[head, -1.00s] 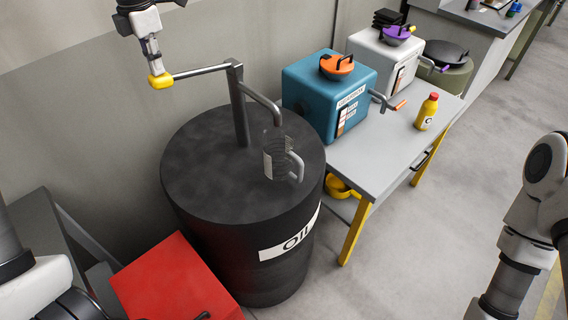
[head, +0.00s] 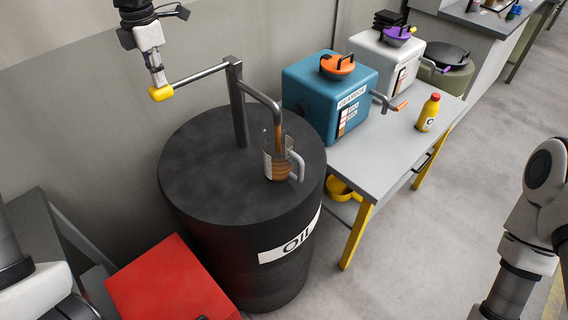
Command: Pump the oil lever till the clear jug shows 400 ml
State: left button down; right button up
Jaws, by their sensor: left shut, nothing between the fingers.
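The black oil drum (head: 205,185) stands in the middle with a pump post and spout (head: 262,98) on top. The pump lever (head: 200,76) reaches left from the post and ends in a yellow grip (head: 161,93). My left gripper (head: 159,82) is shut and its fingertips are at the top of the yellow grip, with nothing held between them. The clear jug (head: 280,160) stands upright on the drum under the spout. Brown oil runs from the spout into it and shows inside; the ml marks are too small to read. My right gripper is out of view.
A red box (head: 170,285) stands at the drum's lower left. Right of the drum, a grey table (head: 385,165) holds a teal gearbox (head: 315,95), a white machine (head: 375,60) and a yellow bottle (head: 427,112). The floor at right is clear.

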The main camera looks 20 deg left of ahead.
aim_at(164, 93)
pick_arm(q)
jog(key=shift+f+b, duration=1.3)
jog(key=shift+f, duration=1.05)
notch_tip(164, 93, up, 11)
jog(key=p, duration=0.9)
jog(key=shift+f, duration=0.2)
jog(key=shift+f, duration=0.15)
jog(key=shift+f+b, duration=3.4)
jog(key=shift+f, duration=1.7)
notch_tip(164, 93, up, 11)
jog(key=p, duration=0.8)
jog(key=shift+f+p, duration=0.15)
jog(key=shift+p, duration=0.15)
jog(key=shift+f, duration=0.1)
